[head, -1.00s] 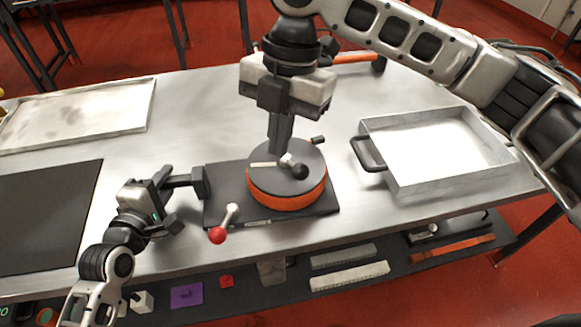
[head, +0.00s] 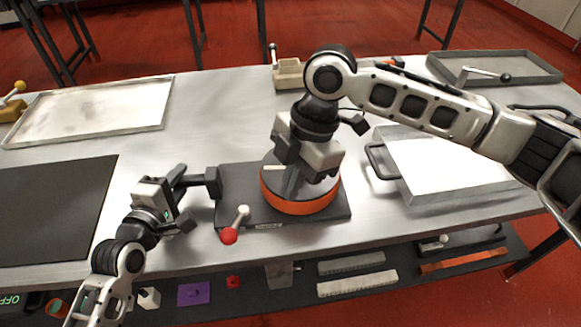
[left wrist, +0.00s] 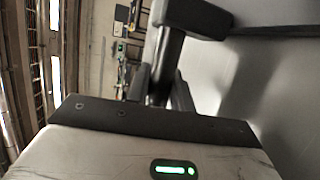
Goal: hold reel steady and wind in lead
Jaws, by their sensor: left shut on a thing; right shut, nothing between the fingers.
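The reel (head: 306,206) is a drum with an orange band and a dark top, on a dark base plate (head: 237,190). A lever with a red knob (head: 229,236) stands at the plate's front. My left gripper (head: 208,187) is shut on a dark handle piece at the plate's left end; the exact contact is hard to see. The left wrist view shows dark finger parts (left wrist: 165,60) beside a grey surface. My right gripper (head: 290,190) is shut and empty, pointing down over the drum top. It hides the crank knob. A short orange piece (head: 397,62), perhaps the lead, shows at the back edge.
A shallow tray (head: 165,118) and a black mat (head: 50,215) lie left. A wooden box (head: 288,75) and a dark tray (head: 530,66) are at the back. A lower shelf holds several small items.

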